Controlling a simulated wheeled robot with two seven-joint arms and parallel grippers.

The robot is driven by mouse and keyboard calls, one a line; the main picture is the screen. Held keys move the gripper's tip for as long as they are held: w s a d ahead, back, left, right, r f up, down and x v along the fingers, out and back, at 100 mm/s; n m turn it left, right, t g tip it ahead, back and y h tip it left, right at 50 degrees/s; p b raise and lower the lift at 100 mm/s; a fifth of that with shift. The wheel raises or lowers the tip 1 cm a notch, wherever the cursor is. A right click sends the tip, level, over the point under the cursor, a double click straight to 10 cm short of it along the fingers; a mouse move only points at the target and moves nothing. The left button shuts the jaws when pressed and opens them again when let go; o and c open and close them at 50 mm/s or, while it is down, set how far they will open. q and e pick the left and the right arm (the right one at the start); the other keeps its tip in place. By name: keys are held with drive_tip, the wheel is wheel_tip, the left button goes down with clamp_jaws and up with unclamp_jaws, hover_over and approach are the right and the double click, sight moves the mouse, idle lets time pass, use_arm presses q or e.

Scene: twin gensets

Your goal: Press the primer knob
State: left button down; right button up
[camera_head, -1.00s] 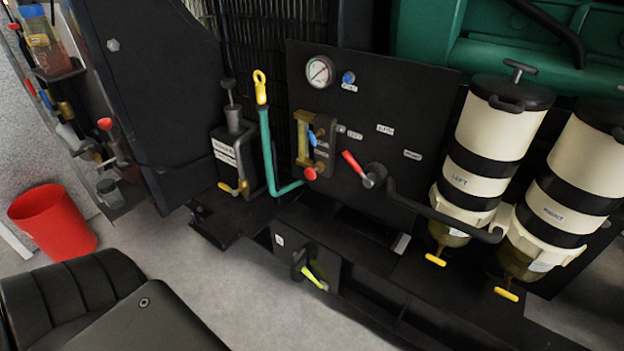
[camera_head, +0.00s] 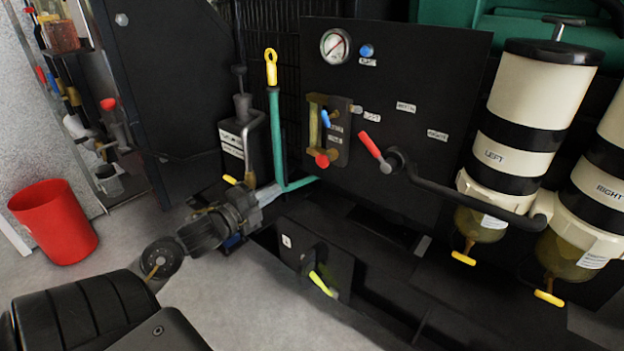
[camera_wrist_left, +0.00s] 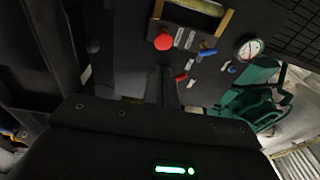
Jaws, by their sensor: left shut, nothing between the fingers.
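In the left wrist view, a round red knob (camera_wrist_left: 163,41) shows on the black panel. My right gripper is not in view.
The black panel (camera_head: 430,85) carries a gauge (camera_head: 335,46), a red-handled lever (camera_head: 370,145) and a red knob (camera_head: 322,160). Cream filters (camera_head: 530,105) stand at the right. A yellow-handled valve (camera_head: 322,283) sits low. A red bin (camera_head: 55,222) stands left on open floor.

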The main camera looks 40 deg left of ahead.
sight(320, 162)
use_arm(q)
drive_tip(key=shift+d+r+m, duration=0.1)
drive_tip(key=shift+r+m, duration=0.2)
drive_tip(key=shift+r, duration=0.05)
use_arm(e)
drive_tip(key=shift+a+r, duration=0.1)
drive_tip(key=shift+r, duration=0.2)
